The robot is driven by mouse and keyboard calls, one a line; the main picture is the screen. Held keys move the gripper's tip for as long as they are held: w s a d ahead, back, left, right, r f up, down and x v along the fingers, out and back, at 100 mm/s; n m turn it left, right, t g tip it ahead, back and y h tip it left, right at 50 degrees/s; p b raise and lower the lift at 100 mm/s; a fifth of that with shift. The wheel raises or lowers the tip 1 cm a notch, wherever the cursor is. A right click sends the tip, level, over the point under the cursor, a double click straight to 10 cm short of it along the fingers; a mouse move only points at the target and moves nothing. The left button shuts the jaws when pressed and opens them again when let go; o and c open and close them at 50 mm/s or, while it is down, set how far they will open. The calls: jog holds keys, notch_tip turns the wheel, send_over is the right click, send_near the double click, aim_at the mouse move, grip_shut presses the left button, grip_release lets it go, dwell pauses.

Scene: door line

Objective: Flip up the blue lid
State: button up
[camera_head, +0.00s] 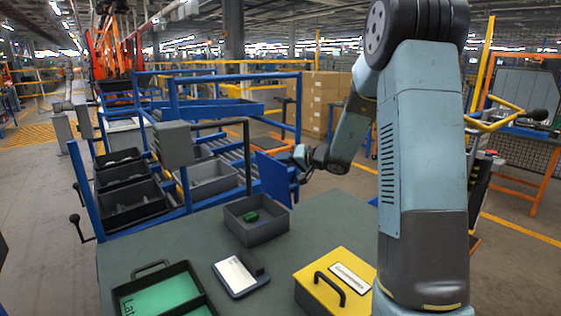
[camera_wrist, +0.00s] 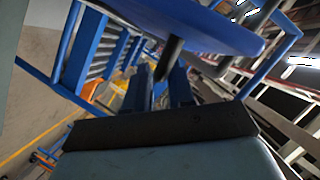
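The blue lid (camera_head: 274,179) is a flat panel standing steeply tilted behind the right back edge of a grey open bin (camera_head: 252,232) on the table. A small green object (camera_head: 250,216) lies in the bin. Whether the lid joins the bin is not clear. My gripper (camera_head: 301,157) is at the lid's upper right edge, touching or very close. In the wrist view, a broad blue surface, likely the lid (camera_wrist: 205,22), spans the top, with a dark rod-like part below it.
On the grey-green table (camera_head: 185,245) are a yellow box with a black handle (camera_head: 318,296), a tablet-like device (camera_head: 236,277) and a black tray with green inserts (camera_head: 158,290). A blue rack with dark bins (camera_head: 130,204) stands behind the table at left.

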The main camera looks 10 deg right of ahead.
jog(key=shift+x, duration=1.15)
grip_shut()
